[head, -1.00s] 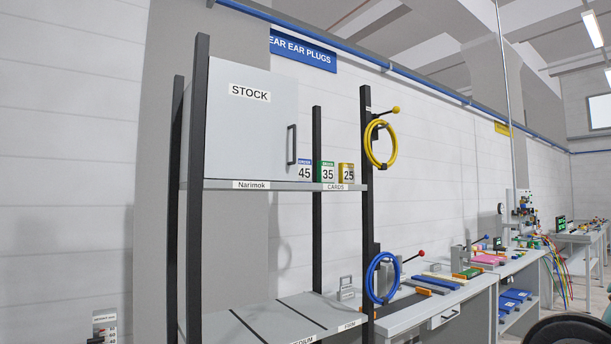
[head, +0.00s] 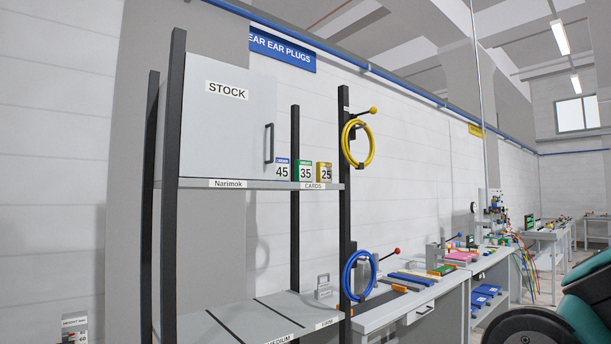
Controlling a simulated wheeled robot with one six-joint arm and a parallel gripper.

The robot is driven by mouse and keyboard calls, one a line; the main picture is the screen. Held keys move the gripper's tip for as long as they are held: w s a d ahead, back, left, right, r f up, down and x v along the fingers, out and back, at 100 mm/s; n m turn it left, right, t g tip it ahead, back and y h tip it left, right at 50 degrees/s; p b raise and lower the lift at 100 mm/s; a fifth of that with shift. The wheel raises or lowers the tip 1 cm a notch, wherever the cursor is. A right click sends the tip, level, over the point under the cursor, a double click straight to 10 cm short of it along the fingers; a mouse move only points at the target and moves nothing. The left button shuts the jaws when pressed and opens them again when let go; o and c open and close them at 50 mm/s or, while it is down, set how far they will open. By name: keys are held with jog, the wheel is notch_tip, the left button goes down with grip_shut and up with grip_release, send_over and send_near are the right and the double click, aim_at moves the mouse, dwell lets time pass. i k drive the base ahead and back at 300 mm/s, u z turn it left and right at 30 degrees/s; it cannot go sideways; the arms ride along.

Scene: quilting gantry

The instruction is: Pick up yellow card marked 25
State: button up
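The yellow card marked 25 (head: 325,173) stands upright on the upper shelf (head: 262,186) of a rack in the head view, above a label reading CARDS. It is the rightmost of a row. The green card marked 35 (head: 306,171) stands directly left of it, and the blue-topped card marked 45 (head: 283,170) is left of that. My gripper does not show in the head view.
A grey STOCK cabinet (head: 225,125) with a black handle stands left of the cards. A dark rack post (head: 345,230) rises to their right, with a yellow hose coil (head: 346,145) and a blue coil (head: 349,275) hanging there. A workbench (head: 400,312) extends right.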

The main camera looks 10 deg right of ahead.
aim_at(323, 169)
jog(key=z, duration=0.2)
jog(key=i, duration=2.25)
jog(key=u, duration=0.6)
